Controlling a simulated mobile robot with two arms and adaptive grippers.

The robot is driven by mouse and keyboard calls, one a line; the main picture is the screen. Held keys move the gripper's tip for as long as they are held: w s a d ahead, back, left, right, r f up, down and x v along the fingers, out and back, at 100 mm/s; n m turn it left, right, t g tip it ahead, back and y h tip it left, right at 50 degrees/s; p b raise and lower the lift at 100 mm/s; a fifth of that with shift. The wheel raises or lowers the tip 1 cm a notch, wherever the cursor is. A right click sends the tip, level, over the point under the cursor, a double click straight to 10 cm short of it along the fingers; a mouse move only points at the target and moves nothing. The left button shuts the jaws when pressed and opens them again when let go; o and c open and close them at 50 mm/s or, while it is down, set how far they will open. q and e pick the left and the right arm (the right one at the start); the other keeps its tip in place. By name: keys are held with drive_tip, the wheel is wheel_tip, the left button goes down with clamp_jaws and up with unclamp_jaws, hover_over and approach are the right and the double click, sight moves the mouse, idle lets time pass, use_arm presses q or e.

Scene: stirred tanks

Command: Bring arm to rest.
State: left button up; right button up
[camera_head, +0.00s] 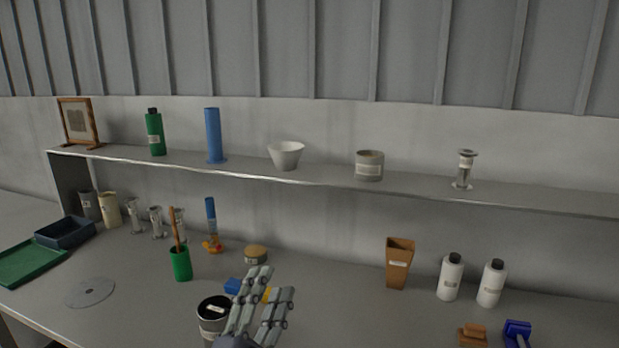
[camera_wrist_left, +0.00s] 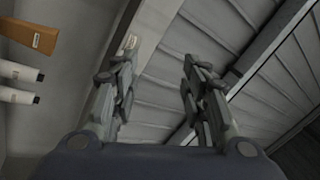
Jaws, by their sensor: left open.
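My left gripper (camera_head: 268,290) is open and empty, pointing up in front of the bench at the lower middle of the head view. My right gripper is not in either view.
A grey shelf (camera_head: 330,181) runs above the bench (camera_head: 140,290) and carries several vessels. A brown tapered container (camera_head: 399,263) and two white bottles (camera_head: 450,277) stand at right. Green tray (camera_head: 30,262) and dark blue tray (camera_head: 65,233) lie at left. Bench around the grey disc (camera_head: 90,292) is fairly clear.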

use_arm(q)
drive_tip(key=s+a+f+n+g+y, duration=0.2)
drive_tip(key=s+a+f+n+g, duration=0.15)
drive_tip(key=f, duration=0.35)
drive_tip(key=s+a+f+n+g+y, duration=0.2)
drive_tip(key=a+f+n+g, duration=0.15)
drive_tip(key=f, duration=0.35)
drive_tip(key=s+a+f+n+g+y, duration=0.25)
drive_tip(key=a+f, duration=0.25)
drive_tip(key=f, duration=0.3)
drive_tip(key=s+a+f+n+g+h, duration=0.15)
drive_tip(key=s+f+g, duration=0.35)
drive_tip(key=s, duration=0.5)
drive_tip(key=s+f+n+g, duration=0.3)
drive_tip(key=s+f, duration=0.3)
drive_tip(key=s, duration=0.3)
wheel_tip(320, 180, down, 28)
drive_tip(key=s+g, duration=0.1)
drive_tip(key=s, duration=0.2)
drive_tip(key=s+a+f+g, duration=0.1)
drive_tip(key=s+a+f, duration=0.2)
drive_tip(key=s+f, duration=1.1)
drive_tip(key=shift+s+m+y, duration=0.3)
drive_tip(key=shift+s+m, duration=0.1)
drive_tip(key=shift+s, duration=0.35)
drive_tip(key=shift+g, duration=0.25)
